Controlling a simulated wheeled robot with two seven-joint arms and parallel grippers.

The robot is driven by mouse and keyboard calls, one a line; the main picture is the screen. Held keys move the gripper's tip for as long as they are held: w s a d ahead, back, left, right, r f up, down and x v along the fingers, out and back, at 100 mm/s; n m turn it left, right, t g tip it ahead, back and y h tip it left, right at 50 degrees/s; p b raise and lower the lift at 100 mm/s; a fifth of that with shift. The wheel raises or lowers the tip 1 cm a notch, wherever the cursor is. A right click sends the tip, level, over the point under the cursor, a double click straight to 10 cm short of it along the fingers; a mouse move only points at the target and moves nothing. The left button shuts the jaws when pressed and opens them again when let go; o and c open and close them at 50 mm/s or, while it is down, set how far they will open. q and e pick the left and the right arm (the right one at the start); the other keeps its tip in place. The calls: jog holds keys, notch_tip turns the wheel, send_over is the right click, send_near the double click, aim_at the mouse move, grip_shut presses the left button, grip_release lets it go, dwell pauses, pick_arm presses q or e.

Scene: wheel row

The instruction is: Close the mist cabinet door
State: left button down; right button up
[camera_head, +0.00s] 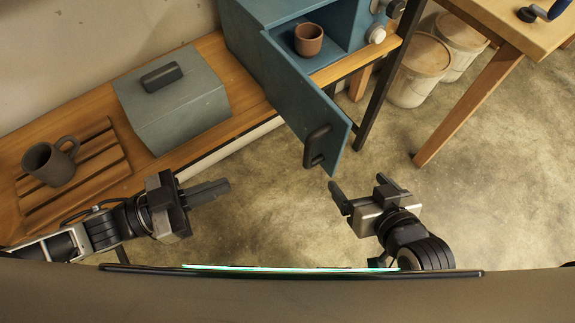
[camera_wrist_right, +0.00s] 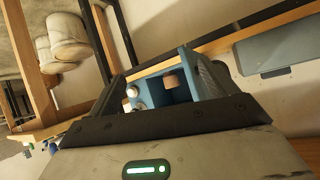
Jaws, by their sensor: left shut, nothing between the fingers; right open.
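The blue mist cabinet (camera_head: 250,42) stands on the wooden bench at the top middle of the head view. Its door (camera_head: 292,98) is swung open toward me, with a dark handle (camera_head: 316,146) near its free end. A brown cup (camera_head: 308,39) stands inside the cabinet. My right gripper (camera_head: 362,188) is open and empty, just below and right of the door's free end, apart from the handle. The cabinet (camera_wrist_right: 180,95) also shows in the right wrist view between the fingers. My left gripper (camera_head: 228,186) is shut and empty, left of the door, in front of the bench.
A grey-blue lidded box (camera_head: 180,112) and a dark mug (camera_head: 48,164) on a slatted wooden rack (camera_head: 95,170) occupy the bench to the left. A wooden table (camera_head: 510,22) and lidded buckets (camera_head: 418,75) stand at the right. The floor around my right gripper is clear.

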pick_arm(q)
jog(key=p+x, duration=0.1)
jog(key=x, duration=1.2)
jog(key=shift+w+d, duration=0.15)
jog(key=shift+d, duration=0.2)
jog(key=shift+d+r, duration=0.1)
